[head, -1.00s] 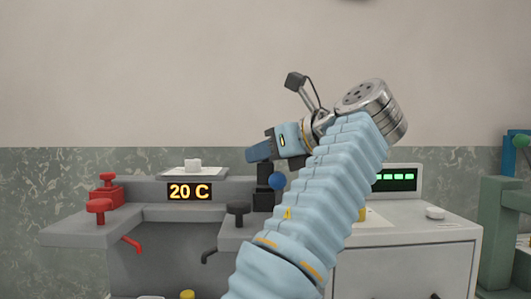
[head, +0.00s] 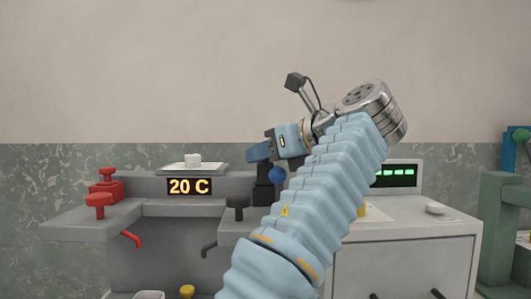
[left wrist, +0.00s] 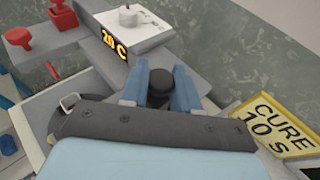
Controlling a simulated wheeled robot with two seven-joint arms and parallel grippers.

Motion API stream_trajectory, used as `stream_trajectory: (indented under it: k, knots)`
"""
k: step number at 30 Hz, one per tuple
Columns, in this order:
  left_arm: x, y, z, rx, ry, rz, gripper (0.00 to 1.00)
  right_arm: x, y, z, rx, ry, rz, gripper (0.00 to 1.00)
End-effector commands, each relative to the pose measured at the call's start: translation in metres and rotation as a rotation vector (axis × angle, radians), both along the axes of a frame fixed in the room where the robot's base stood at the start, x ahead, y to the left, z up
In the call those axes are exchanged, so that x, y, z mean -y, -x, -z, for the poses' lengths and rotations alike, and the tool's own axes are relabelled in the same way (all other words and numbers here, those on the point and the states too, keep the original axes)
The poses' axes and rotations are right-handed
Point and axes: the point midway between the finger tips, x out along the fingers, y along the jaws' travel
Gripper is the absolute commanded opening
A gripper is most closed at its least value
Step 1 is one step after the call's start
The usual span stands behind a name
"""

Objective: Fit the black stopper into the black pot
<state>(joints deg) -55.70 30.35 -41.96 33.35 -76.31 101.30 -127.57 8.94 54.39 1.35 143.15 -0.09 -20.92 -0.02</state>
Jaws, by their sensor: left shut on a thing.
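My left gripper (head: 260,152) is over the back right of the grey bench, just above the black pot (head: 264,192). It is shut on the black stopper, which shows as a dark shape (left wrist: 160,85) between the blue fingers in the left wrist view. In the head view the fingers and arm hide most of the stopper. Whether the stopper touches the pot cannot be told. A round black top shows beside the right finger in the left wrist view. My right gripper is not in view.
A black knob (head: 237,203) stands in front. Red fittings (head: 105,188) are at the left, with a 20 C display (head: 189,187) between. A white cabinet (head: 420,255) stands at the right, and a yellow CURE sign (left wrist: 272,122) shows.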

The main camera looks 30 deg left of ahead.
Motion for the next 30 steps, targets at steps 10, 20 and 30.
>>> stream_trajectory:
  k: [10,20,30]
  knots:
    - [0.0,0.0,0.01,0.0,0.0,0.0,0.0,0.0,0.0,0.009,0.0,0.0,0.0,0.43]
    - [0.0,0.0,0.018,-0.001,0.0,0.0,0.0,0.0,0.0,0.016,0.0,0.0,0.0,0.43]
    - [0.0,0.0,0.014,-0.001,0.0,0.0,0.0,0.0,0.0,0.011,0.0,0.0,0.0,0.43]
